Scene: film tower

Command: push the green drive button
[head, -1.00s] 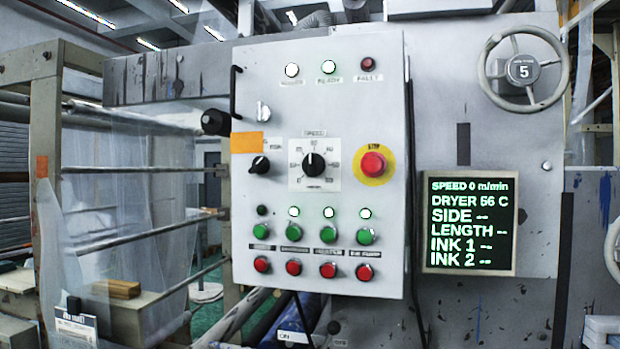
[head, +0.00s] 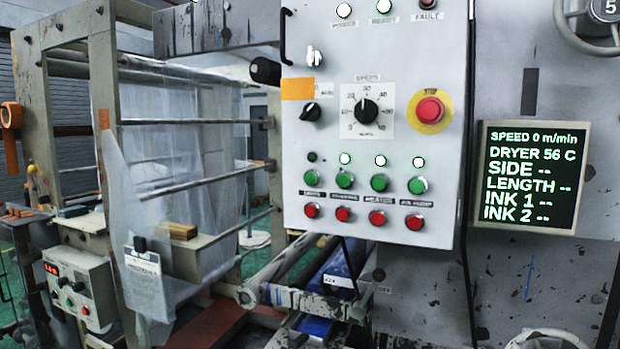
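A light grey control panel (head: 292,185) stands in the middle of the head view. It carries a row of green buttons above a row of red buttons. The leftmost green button (head: 311,178) has a short label under it that may read DRIVE, but it is too blurred to be sure. The small lamp (head: 312,157) above this button is dark, while the lamps over the other green buttons are lit. My gripper is not in view.
A red stop button (head: 430,110) on a yellow disc sits right of the speed dial (head: 366,111). A display (head: 531,177) reads speed 0 m/min. Rollers (head: 190,190) and a small control box (head: 77,287) stand at left. A handwheel (head: 597,25) is at the upper right.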

